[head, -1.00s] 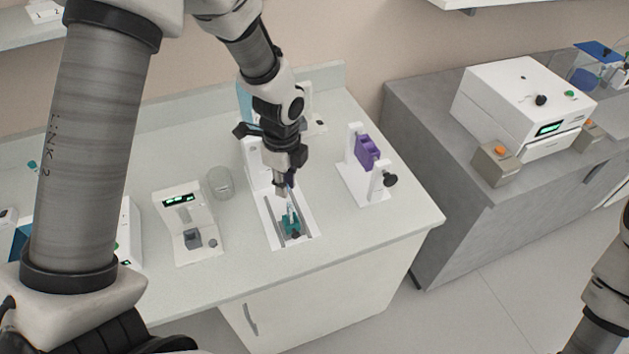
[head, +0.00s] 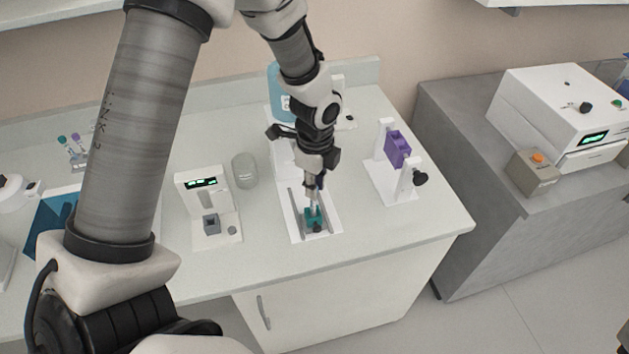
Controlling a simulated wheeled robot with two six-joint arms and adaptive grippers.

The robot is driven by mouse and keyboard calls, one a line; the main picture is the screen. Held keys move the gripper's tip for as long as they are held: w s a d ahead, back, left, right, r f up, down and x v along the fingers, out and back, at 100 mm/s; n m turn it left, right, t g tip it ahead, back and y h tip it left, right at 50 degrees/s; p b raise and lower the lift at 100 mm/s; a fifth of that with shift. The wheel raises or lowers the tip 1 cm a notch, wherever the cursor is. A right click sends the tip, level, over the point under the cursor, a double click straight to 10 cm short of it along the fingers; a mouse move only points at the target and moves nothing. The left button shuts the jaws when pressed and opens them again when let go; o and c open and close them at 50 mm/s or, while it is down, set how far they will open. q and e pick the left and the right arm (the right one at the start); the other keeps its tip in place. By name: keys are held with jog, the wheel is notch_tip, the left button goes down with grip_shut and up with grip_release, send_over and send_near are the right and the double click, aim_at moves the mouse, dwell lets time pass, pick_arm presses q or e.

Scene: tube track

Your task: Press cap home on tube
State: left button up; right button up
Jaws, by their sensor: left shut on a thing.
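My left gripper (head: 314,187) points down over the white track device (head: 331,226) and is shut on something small. The thing in its jaws is mostly hidden by the fingers; it looks like the top of a tube (head: 314,203). The tube stands about upright in a teal holder (head: 311,216) on the track. I cannot make out the cap or whether it sits flush. My right gripper is not in view.
A white stand with a purple block (head: 397,150) is on the right. A grey counter carries a white machine (head: 540,105) and an orange-button box (head: 535,172).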

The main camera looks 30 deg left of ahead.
pick_arm(q)
jog(key=shift+a, duration=0.15)
jog(key=shift+p, duration=0.35)
jog(key=shift+f+p, duration=0.35)
jog(key=shift+p, duration=0.05)
dwell(1.1)
jog(key=shift+p, duration=0.3)
jog(key=shift+f, duration=0.3)
dwell(0.7)
jog(key=o, duration=0.7)
jog(key=shift+o, duration=0.2)
